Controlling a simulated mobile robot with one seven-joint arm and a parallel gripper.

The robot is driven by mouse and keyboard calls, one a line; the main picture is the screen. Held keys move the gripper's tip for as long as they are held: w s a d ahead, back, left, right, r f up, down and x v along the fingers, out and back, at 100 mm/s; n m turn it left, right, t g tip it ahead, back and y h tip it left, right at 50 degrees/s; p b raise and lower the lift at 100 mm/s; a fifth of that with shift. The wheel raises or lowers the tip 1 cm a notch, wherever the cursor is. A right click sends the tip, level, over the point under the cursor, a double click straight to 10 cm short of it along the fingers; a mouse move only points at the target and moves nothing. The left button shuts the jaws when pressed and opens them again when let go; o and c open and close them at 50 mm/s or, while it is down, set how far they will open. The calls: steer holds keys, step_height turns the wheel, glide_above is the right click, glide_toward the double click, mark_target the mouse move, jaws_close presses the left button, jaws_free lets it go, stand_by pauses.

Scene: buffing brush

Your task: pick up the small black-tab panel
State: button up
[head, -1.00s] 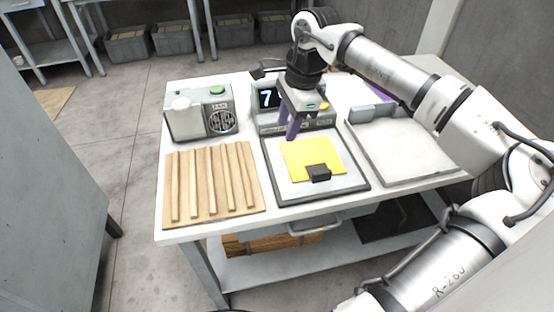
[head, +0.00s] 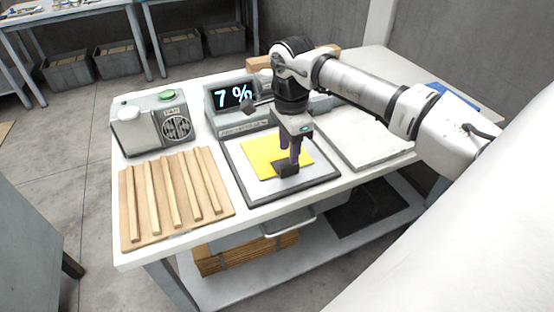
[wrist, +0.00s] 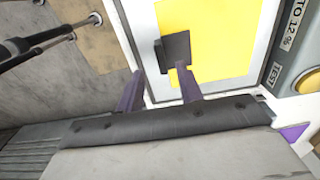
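The yellow panel (head: 262,158) lies flat on the grey plate of the device with the percent display. Its black tab (head: 286,169) stands up at the panel's near edge. In the wrist view the panel (wrist: 222,30) and the tab (wrist: 176,49) show ahead of the fingers. My gripper (head: 290,155) points down over the near part of the panel, close to the tab. Its purple fingers are apart. In the wrist view, the right finger of my gripper (wrist: 160,72) overlaps the tab's lower edge; the left finger is left of the tab. I cannot tell whether they touch.
The display unit (head: 232,100) reads 7 %. A grey fan box (head: 150,125) and a slatted wooden rack (head: 172,195) stand at left. A pale tray (head: 365,140) lies at right. A shelf below the table holds wooden boards (head: 245,252).

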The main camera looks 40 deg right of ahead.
mark_target(289, 165)
steer(key=f+b, duration=0.3)
steer(key=f, duration=0.2)
steer(key=shift+d, duration=0.2)
steer(key=shift+r, duration=0.1)
jaws_close()
